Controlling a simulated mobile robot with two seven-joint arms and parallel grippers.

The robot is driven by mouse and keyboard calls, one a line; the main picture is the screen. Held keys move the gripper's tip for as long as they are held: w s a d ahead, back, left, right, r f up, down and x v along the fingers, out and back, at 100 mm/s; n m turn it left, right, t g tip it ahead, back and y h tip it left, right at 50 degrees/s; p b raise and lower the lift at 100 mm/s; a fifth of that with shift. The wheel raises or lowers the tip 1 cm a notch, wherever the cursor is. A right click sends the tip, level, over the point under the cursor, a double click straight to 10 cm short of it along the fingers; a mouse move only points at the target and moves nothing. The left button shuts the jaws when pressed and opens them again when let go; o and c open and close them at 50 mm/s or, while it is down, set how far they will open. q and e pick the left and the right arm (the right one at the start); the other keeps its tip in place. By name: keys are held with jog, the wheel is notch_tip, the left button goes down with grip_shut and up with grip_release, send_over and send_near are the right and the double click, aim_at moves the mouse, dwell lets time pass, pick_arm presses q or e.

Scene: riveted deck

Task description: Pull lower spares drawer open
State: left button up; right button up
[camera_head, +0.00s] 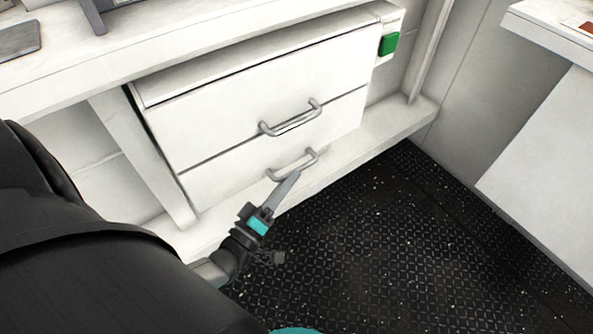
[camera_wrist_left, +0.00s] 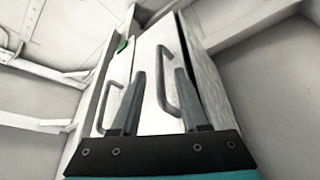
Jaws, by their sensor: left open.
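The lower spares drawer (camera_head: 235,185) is a white front below the upper drawer (camera_head: 240,100) and looks shut, about flush with it. Its grey bar handle (camera_head: 292,164) is in the middle of the front. My left gripper (camera_head: 297,174) is open, its fingertips at the lower edge of this handle. In the left wrist view the lower handle (camera_wrist_left: 162,78) shows between the two fingers (camera_wrist_left: 160,75); I cannot tell whether they touch it. The upper drawer's handle (camera_wrist_left: 106,108) lies left of the fingers there. My right gripper is not in view.
A green block (camera_head: 389,43) sits on the cabinet at the upper right. A white worktop (camera_head: 120,62) runs above the drawers. The dark riveted floor (camera_head: 370,250) in front is clear. Another white unit (camera_head: 545,160) stands at the right.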

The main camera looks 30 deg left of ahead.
pick_arm(q)
jog(key=shift+x, duration=1.85)
grip_shut()
jog(key=shift+f, duration=0.1)
